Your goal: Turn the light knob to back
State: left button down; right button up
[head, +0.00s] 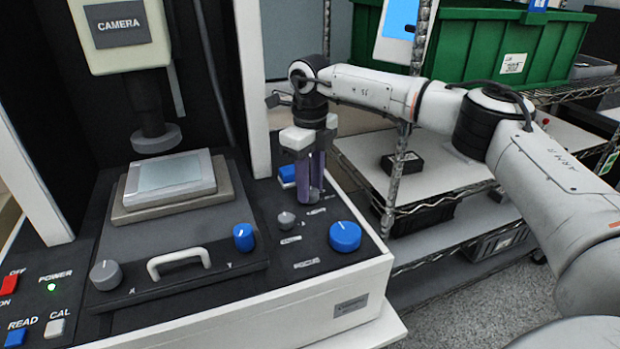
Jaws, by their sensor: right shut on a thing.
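My right gripper (310,190) points straight down at the right rear part of the machine's black control panel (265,268). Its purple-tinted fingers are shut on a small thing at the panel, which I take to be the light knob. A short white label, too small to read surely, lies just in front of the fingertips. The fingers hide the knob, so I cannot tell which way it points. My left gripper is not in view.
Close by stand a small grey knob (286,220), a large blue knob (345,236), another blue knob (243,237) and a blue part (288,175). A camera head (120,35) hangs over the stage (170,178). A wire shelf with a green crate (500,50) stands right.

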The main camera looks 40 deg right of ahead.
jog(key=shift+r+m+p, duration=0.1)
jog(key=shift+m+p, duration=0.65)
jog(key=shift+m, duration=1.15)
jog(key=shift+w, duration=0.1)
jog(key=o, duration=1)
jog(key=shift+o, duration=0.2)
notch_tip(320, 180, up, 10)
jog(key=b, duration=0.1)
jog(key=shift+r, duration=0.15)
